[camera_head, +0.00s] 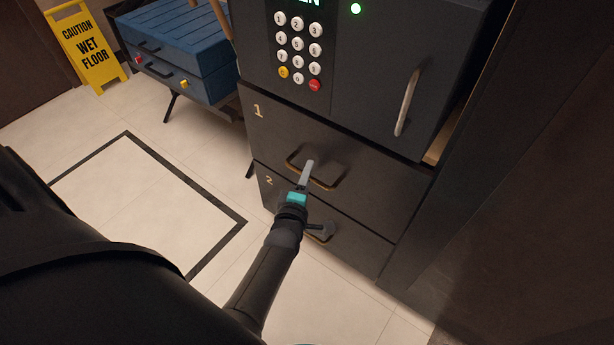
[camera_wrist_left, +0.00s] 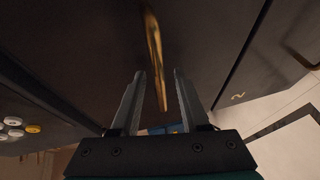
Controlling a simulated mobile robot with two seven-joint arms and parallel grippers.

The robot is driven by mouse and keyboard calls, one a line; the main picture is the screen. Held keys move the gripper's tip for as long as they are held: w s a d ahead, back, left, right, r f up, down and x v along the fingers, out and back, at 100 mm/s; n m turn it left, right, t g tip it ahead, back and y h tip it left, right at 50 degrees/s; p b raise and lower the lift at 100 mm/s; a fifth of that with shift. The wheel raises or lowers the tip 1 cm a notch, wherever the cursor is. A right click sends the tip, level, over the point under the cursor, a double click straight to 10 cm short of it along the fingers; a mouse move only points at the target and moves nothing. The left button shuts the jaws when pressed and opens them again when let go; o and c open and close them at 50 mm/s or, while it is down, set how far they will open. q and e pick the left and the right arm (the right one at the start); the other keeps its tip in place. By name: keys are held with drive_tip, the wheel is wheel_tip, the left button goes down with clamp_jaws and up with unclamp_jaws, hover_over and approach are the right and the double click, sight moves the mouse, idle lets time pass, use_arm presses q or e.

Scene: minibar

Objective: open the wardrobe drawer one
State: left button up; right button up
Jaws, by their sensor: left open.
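Drawer one (camera_head: 375,172) is the dark upper drawer marked "1" in the dark wardrobe, below the keypad. Its front looks closed. Its bronze bar handle (camera_head: 328,187) shows in the head view, partly hidden by my left gripper (camera_head: 309,165). My left gripper is open at the handle, with its arm coming up from below. In the left wrist view the handle (camera_wrist_left: 153,45) runs between the two parted fingers (camera_wrist_left: 159,76); I cannot tell whether either touches it. My right gripper is not in view.
Drawer two (camera_head: 352,238) lies below, its handle partly hidden by my arm. A keypad (camera_head: 299,50) and a door with an upright handle (camera_head: 408,100) are above. A blue cabinet (camera_head: 185,45) and a yellow wet-floor sign (camera_head: 88,45) stand left. Tiled floor (camera_head: 135,205) is free.

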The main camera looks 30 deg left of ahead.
use_arm(q)
clamp_jaws()
idle(0.3)
idle(1.1)
